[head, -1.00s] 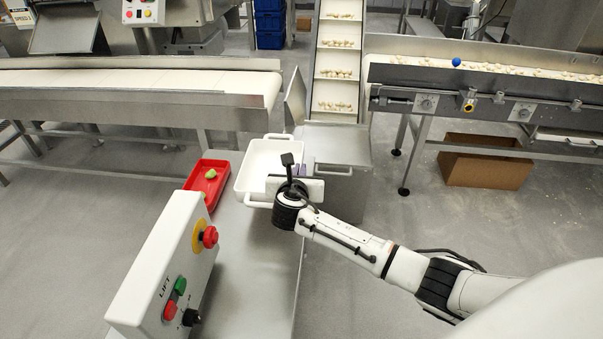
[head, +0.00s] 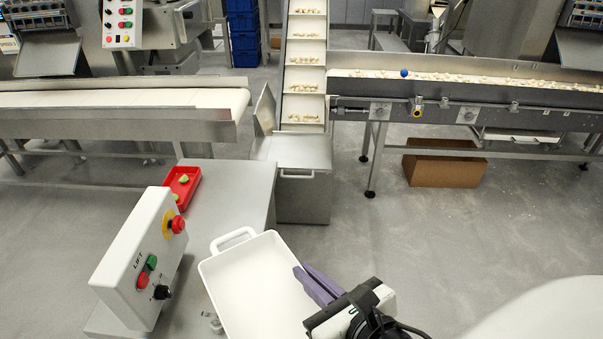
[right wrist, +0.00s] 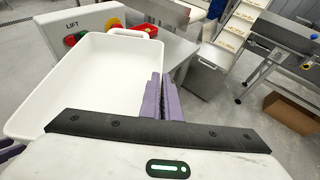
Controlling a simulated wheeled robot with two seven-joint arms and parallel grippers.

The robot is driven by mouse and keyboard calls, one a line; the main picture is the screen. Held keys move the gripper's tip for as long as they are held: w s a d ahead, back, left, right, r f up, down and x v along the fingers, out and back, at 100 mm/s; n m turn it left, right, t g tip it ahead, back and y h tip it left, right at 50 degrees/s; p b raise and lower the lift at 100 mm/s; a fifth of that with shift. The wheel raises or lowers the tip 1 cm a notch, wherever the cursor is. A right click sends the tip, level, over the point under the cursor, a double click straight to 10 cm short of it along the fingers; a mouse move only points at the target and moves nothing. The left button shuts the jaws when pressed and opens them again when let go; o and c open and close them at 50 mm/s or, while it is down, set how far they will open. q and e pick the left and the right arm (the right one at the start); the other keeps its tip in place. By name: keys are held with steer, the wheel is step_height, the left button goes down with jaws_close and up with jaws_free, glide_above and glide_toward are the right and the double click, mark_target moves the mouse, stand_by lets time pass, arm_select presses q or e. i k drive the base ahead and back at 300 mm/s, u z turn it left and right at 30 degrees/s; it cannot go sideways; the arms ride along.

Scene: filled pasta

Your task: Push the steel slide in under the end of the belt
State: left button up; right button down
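The end of the belt (head: 228,112) shows at upper left in the head view. A tilted steel plate, which looks like the slide (head: 264,108), stands just right of it, above a steel box (head: 303,195) with a handle. Which steel part is the slide is not certain. A gap shows between plate and belt end. My right gripper (head: 318,284) is low in the head view, well apart from the plate. Its purple fingers (right wrist: 164,97) are close together at the side wall of a white tub (head: 250,285) and seem shut on it. My left gripper is not in the head view.
A steel table (head: 235,190) with a red tray (head: 190,174) and a lift control panel (head: 140,255) stands at left. An inclined conveyor (head: 304,80) rises behind the box. A cardboard box (head: 443,170) lies under the right conveyor (head: 480,98). Floor right of the steel box is clear.

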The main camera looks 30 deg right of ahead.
mark_target(300, 151)
steer(key=z, duration=0.5)
steer(key=k, duration=0.6)
steer(key=z, duration=1.25)
steer(key=i, duration=3.3)
steer(key=u, duration=1.7)
steer(key=i, duration=0.65)
steer(key=u, duration=0.6)
